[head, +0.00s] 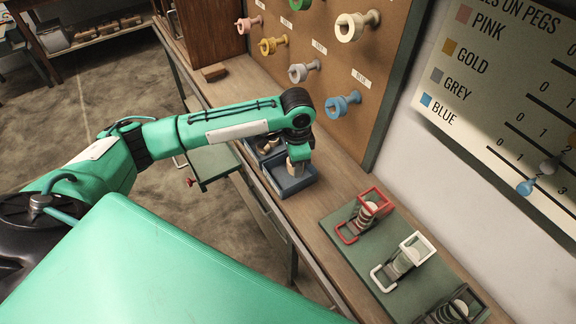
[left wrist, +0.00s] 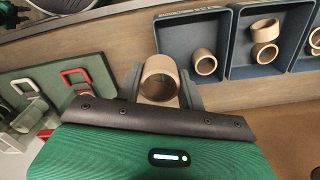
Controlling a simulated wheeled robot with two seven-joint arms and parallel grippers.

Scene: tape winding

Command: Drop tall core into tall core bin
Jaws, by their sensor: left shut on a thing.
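My left gripper (left wrist: 160,92) is shut on a tan cardboard core (left wrist: 159,78), seen end-on between the two grey fingers. In the head view the left gripper (head: 298,160) is low over the nearer blue-grey bin (head: 297,188), and the held core is mostly hidden there. In the left wrist view the held core overlaps the left wall of a bin (left wrist: 229,20) that has one tan core (left wrist: 204,62) inside. The adjoining bin (left wrist: 241,72) has two tan cores (left wrist: 265,40). I cannot read the bin labels. My right gripper is not in view.
A green board (head: 345,262) with red, white and dark frames lies on the wooden bench right of the bins. A pegboard (head: 385,50) with several coloured spools on pegs stands behind. A green drawer or shelf (head: 213,163) juts out at the bench front.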

